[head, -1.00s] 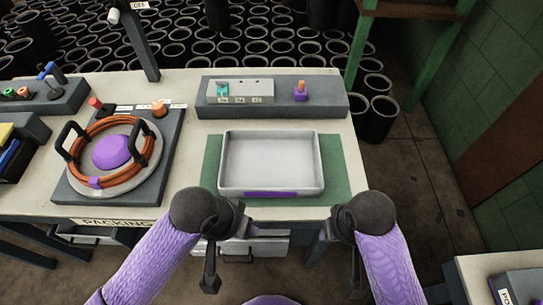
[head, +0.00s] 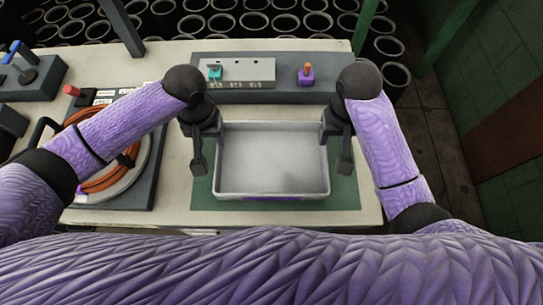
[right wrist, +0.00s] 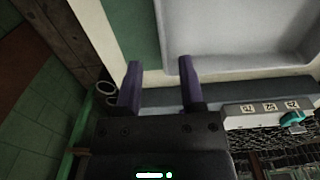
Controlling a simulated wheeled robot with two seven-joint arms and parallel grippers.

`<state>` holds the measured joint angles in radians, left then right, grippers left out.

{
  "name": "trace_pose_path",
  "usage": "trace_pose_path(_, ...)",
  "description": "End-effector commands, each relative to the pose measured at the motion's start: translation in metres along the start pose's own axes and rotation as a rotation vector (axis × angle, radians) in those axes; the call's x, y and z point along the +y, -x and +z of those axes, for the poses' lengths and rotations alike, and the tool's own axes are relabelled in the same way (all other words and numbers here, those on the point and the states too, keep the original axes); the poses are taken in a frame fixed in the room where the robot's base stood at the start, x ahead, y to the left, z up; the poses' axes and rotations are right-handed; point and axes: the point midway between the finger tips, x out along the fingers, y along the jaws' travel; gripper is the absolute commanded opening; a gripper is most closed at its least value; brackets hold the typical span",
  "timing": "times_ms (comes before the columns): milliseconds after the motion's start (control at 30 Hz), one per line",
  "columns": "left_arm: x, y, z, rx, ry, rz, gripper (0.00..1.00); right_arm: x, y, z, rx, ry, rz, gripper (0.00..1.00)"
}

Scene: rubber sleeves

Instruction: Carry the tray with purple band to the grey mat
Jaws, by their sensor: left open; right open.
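The tray with purple band (head: 270,185) is a pale, shallow, rectangular tray lying level on a green mat (head: 345,190). Its purple band shows on the near side, low at the front edge. My left gripper (head: 199,155) is open at the tray's left side. My right gripper (head: 343,155) is open at its right side. In the right wrist view, the right gripper's two dark purple fingers (right wrist: 159,65) are apart with nothing between them, and the tray (right wrist: 235,35) lies beyond them. Whether either gripper touches the rim I cannot tell. No grey mat is clearly identifiable.
A dark grey block with a small panel (head: 240,72) and a purple-orange knob (head: 306,75) stands behind the tray. A round fixture with an orange hose (head: 100,180) is at the left, partly behind my left arm. Many black sleeves stand on the floor behind the table.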

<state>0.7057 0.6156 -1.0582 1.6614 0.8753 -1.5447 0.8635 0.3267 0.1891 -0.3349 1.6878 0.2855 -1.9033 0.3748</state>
Motion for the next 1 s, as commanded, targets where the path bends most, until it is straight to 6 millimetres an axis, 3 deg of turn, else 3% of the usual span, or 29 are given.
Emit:
trace_pose_path(300, 0.000, -0.057, 0.001, -0.003, 0.000, -0.001, 0.50, 0.000, -0.058, 0.001, -0.005, 0.000, 0.001, 0.50)
trace_pose_path(500, 0.000, -0.085, 0.000, -0.001, 0.000, 0.000, 0.50, 0.000, -0.085, 0.001, -0.003, 0.000, 0.000, 0.50)
trace_pose_path(900, 0.000, -0.094, 0.000, 0.001, -0.002, 0.000, 0.50, 0.000, -0.094, 0.001, 0.000, 0.000, 0.000, 0.50)
trace_pose_path(933, 0.000, -0.094, 0.000, 0.001, -0.002, 0.000, 0.48, 0.000, -0.094, 0.001, 0.000, 0.000, 0.000, 0.48)
trace_pose_path(1000, 0.000, -0.094, 0.000, 0.001, -0.002, 0.000, 0.33, 0.000, -0.094, 0.001, 0.000, 0.000, 0.000, 0.33)
